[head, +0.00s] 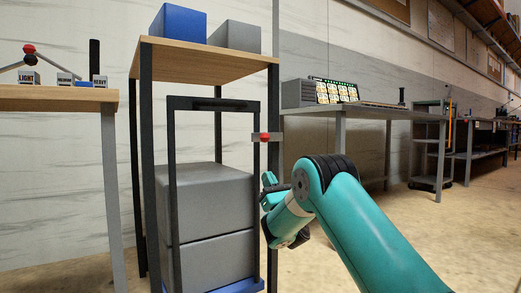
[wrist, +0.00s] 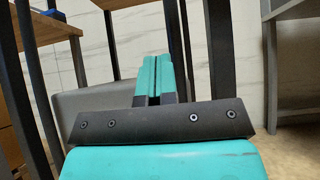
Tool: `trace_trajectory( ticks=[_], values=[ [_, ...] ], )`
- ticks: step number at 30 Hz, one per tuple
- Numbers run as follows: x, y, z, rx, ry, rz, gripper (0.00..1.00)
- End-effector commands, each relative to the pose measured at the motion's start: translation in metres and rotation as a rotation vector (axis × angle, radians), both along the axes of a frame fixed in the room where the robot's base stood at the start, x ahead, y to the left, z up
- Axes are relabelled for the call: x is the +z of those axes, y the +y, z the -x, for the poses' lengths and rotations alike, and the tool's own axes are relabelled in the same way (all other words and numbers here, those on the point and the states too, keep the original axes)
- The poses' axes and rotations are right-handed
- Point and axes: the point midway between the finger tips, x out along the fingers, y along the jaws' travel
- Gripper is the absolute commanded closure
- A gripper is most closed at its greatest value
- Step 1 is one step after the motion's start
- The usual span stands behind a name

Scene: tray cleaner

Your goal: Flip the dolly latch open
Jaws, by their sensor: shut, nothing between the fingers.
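The dolly latch (head: 265,137) is a small grey bar with a red knob, set at the right post of the dolly frame (head: 212,104) in the head view. The black-framed dolly holds stacked grey boxes (head: 207,205) on a blue base (head: 238,286). My gripper (head: 268,180) is below the latch and close to the right post, apart from the latch. In the wrist view my gripper (wrist: 157,60) has its two teal fingers together with nothing between them. The latch cannot be made out in the wrist view.
A wooden-topped shelf (head: 200,58) with a blue and a grey box stands over the dolly. A table (head: 60,98) with labelled blocks is at left. A workbench (head: 365,111) is behind at right. Open floor (head: 420,225) lies to the right.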

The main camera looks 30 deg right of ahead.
Motion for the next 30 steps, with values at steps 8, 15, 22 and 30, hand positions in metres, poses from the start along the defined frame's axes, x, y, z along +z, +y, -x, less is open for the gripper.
trace_trajectory(
  ticks=[8,15,22,30],
  values=[
    [0.031,0.001,-0.021,0.001,-0.001,-0.002,1.0],
    [0.044,0.001,-0.035,0.0,-0.001,-0.003,1.0],
    [0.057,0.002,-0.044,-0.001,-0.002,-0.002,1.0],
    [0.083,0.002,-0.044,-0.001,-0.002,-0.002,1.0]
  ],
)
